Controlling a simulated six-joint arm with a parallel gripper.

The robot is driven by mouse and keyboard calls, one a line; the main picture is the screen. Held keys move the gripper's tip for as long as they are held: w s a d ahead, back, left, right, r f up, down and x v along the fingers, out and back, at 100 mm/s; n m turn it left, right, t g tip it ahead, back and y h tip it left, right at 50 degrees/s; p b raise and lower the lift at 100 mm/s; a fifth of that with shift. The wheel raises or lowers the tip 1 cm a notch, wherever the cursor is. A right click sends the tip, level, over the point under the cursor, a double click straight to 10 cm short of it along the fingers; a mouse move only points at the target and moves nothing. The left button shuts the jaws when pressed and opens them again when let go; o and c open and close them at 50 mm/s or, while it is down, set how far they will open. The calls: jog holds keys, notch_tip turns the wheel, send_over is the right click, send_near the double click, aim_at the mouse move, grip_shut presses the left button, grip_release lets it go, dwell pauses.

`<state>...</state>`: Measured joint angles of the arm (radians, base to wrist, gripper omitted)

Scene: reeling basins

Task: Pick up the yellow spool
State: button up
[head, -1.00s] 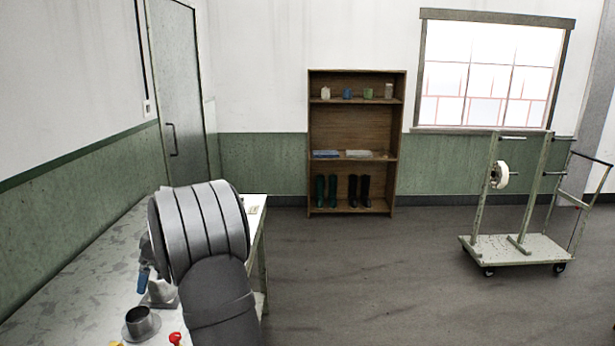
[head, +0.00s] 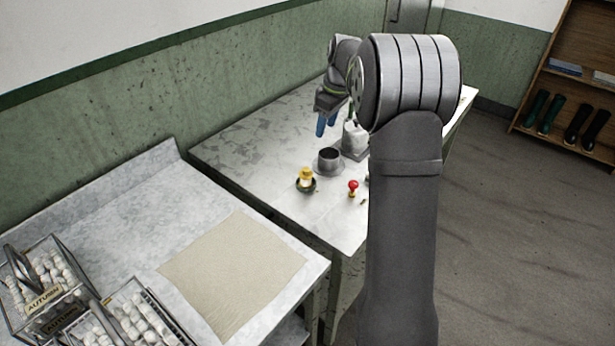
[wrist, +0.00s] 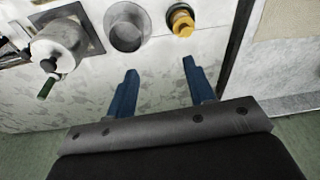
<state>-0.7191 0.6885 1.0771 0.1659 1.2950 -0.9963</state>
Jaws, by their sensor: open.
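The yellow spool (head: 306,176) stands on the far white table, at its near part, with something dark green around its base. In the wrist view the yellow spool (wrist: 181,20) is at the top, right of centre, beyond my fingertips. My gripper (head: 327,122) has blue fingers and hangs above the table, behind the spool and to its right in the head view. In the wrist view my gripper (wrist: 159,78) is open, with nothing between its fingers and bare table below.
A grey metal cup (head: 329,160) stands close to the spool. A pale jug-like vessel (head: 355,138) is beside the cup. A red-topped item (head: 353,187) stands right of the spool. The nearer table holds a beige cloth (head: 232,272) and wire baskets (head: 135,318) of white cocoons.

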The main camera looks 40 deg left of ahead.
jog(key=h, duration=0.2)
send_over(305, 168)
jog(key=shift+n, duration=0.3)
jog(key=f, duration=1.1)
jog(key=shift+w+f, duration=0.15)
jog(key=shift+w, duration=0.1)
jog(key=shift+s+d+f, duration=0.1)
jog(key=shift+s+f, duration=0.05)
jog(key=shift+f, duration=1.2)
jog(key=shift+s+f, duration=0.15)
jog(key=shift+f, duration=1.15)
jog(key=c, duration=0.7)
